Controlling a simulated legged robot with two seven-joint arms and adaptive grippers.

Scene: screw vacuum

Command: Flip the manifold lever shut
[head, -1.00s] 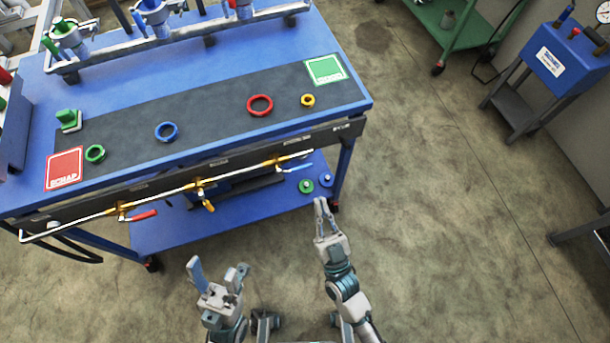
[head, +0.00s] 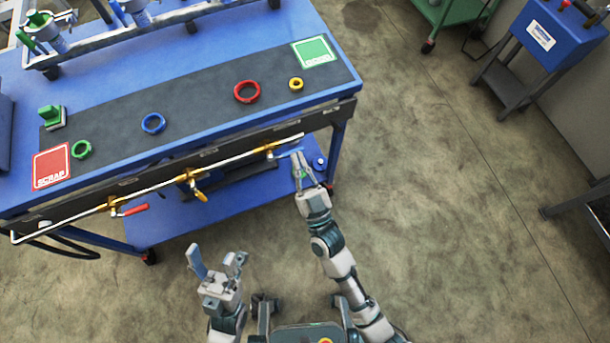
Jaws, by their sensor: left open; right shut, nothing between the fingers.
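The manifold pipe (head: 152,188) runs along the table's front with three brass valves. A red lever (head: 134,210) at the left valve and a blue lever (head: 287,154) at the right valve each point right, roughly along the pipe. A yellow lever (head: 201,195) at the middle valve points downward. My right gripper (head: 298,156) is shut and empty, its tips at the blue lever's free end, partly covering it. I cannot tell whether they touch. My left gripper (head: 218,259) is open and empty, in front of the table and well below the pipe.
The blue table (head: 215,28) carries a dark mat with colored rings, a red SCRAP square (head: 52,167) and a green square (head: 312,52). A lower shelf (head: 160,228) sits under the pipe.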

